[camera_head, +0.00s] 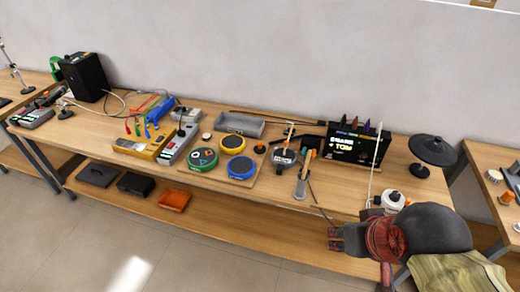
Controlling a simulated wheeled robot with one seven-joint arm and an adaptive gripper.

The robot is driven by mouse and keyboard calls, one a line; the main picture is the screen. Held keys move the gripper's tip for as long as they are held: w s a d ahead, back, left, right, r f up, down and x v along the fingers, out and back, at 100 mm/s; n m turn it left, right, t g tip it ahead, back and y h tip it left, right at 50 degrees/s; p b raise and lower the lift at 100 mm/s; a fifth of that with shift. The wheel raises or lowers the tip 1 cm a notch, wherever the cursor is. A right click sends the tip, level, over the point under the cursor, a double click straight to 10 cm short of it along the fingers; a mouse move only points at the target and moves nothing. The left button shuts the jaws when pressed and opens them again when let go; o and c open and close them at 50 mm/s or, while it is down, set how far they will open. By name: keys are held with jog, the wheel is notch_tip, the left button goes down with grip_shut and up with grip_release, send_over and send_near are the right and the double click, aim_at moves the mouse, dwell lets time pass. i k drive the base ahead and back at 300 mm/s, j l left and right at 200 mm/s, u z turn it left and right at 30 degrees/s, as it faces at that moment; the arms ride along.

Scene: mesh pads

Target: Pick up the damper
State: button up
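I cannot tell for sure which small item is the damper. Candidates are a small dark and orange puck (260,149) right of the round pads and a small pale disc (206,137) behind them. The round pads are a green-rimmed one (203,158), a yellow-rimmed one (233,143) and a blue-rimmed one (240,168), grouped on a thin board on the bench. My gripper (335,239) seems to be at the lower right, by the bench's front edge, apart from the pads. Its fingers are too small and dark to read. My arm hides the bench's right front corner.
The long wooden bench (330,193) carries yellow and grey devices (142,147), a grey tray (240,124), a holder with sticks (301,187), a lit display box (352,145) and a black cymbal-like disc (433,150). An orange box (174,199) sits on the lower shelf.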

aim_at(259, 148)
jog(key=i+j+z, duration=0.3)
jog(key=j, duration=0.2)
jog(key=i+j+z, duration=0.1)
jog(key=j+z, duration=0.15)
jog(key=j, duration=0.3)
jog(key=i+j+z, duration=0.1)
jog(key=j+z, duration=0.2)
jog(key=j, duration=0.25)
jog(key=j+z, duration=0.3)
jog(key=j, duration=0.3)
